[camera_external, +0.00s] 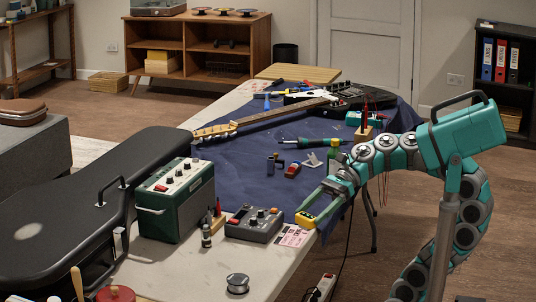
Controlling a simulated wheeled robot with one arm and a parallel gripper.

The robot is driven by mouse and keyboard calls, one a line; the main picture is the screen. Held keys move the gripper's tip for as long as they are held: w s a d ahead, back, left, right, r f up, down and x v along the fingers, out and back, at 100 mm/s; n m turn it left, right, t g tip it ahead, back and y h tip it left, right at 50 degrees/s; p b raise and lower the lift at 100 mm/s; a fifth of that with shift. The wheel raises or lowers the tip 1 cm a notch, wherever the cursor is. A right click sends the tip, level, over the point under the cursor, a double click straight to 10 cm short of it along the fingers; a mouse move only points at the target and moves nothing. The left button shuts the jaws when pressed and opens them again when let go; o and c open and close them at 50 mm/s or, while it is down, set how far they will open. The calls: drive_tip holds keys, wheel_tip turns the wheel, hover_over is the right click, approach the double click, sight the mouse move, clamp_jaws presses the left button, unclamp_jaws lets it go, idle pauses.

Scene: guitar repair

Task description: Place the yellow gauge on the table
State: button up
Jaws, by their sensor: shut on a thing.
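The yellow gauge (306,220) is a small yellow block-like thing at the near right edge of the table. My gripper (312,214) is shut on it, with the teal fingers reaching down from the upper right. The gauge is close to the dark blue cloth and the table's edge; I cannot tell whether it touches the surface or is held just above it. The table (180,258) has a pale top, partly covered by the cloth (240,170).
A grey pedal with knobs (255,224) and a pink printed card (291,236) lie just left of the gauge. A green amplifier (175,200) and black guitar case (70,215) stand further left. A guitar (290,112), screwdriver (312,143) and small tools lie behind. The cloth's middle is mostly clear.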

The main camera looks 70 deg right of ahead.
drive_tip(key=s+a, duration=0.1)
drive_tip(key=s, duration=0.1)
hover_over(260, 256)
wheel_tip(260, 256, down, 2)
drive_tip(key=shift+n+g, duration=0.3)
drive_tip(key=shift+g, duration=0.1)
wheel_tip(260, 256, down, 2)
drive_tip(key=shift+a+f+b, duration=0.15)
drive_tip(key=shift+f+b, duration=0.05)
drive_tip(key=shift+b, duration=0.2)
drive_tip(key=shift+f, duration=0.55)
drive_tip(key=shift+f+b, duration=0.25)
drive_tip(key=shift+b, duration=0.15)
drive_tip(key=o, duration=1.5)
drive_tip(key=shift+r, duration=0.1)
drive_tip(key=shift+c, duration=0.2)
